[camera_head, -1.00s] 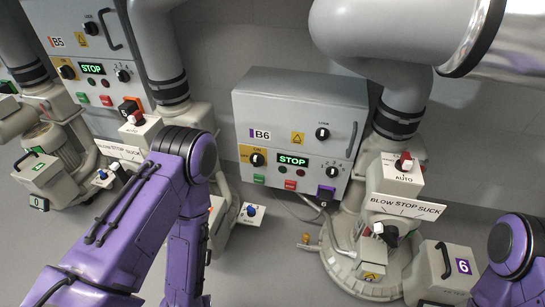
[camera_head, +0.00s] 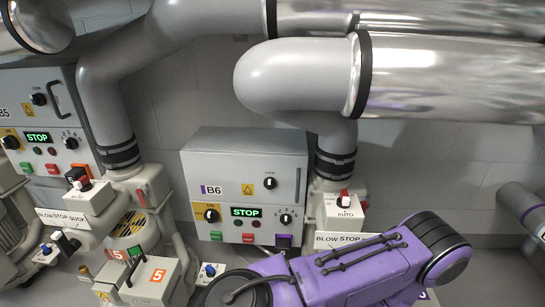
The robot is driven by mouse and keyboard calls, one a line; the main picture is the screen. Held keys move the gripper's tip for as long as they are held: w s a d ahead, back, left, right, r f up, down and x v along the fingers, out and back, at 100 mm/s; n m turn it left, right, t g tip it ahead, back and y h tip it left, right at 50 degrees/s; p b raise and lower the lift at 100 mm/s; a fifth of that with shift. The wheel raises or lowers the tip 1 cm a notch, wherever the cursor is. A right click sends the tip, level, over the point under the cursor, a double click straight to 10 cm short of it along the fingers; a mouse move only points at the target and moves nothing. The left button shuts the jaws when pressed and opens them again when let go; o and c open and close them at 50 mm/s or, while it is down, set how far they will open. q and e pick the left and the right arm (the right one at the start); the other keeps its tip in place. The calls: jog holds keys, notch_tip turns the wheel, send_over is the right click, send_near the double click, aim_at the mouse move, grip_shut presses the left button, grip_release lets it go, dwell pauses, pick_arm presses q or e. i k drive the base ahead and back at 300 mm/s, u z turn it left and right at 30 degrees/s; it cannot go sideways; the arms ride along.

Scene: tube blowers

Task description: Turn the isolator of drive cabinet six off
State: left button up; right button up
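The grey drive cabinet B6 (camera_head: 228,164) is mounted in the middle of the camera_head view, with a purple strip by its label. Its isolator (camera_head: 211,214), a black rotary knob on a yellow plate, is at the front's lower left; its exact setting is too small to read. The green STOP display (camera_head: 245,212) is lit to its right. A purple arm link of mine crosses the bottom, below and right of the cabinet, and hides what stands behind it. Neither gripper is in view, and nothing of mine visibly touches the isolator.
Cabinet B5 (camera_head: 58,94), with a similar isolator (camera_head: 10,140), is at the left. Large pipes (camera_head: 430,80) run above and beside cabinet B6. A white selector box (camera_head: 343,207) stands right of it. A box marked 5 (camera_head: 157,276) and a blue-knobbed box (camera_head: 208,271) stand lower left.

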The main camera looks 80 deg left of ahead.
aim_at(211, 216)
jog(key=z, duration=0.25)
jog(key=k, duration=1)
jog(key=u, duration=0.95)
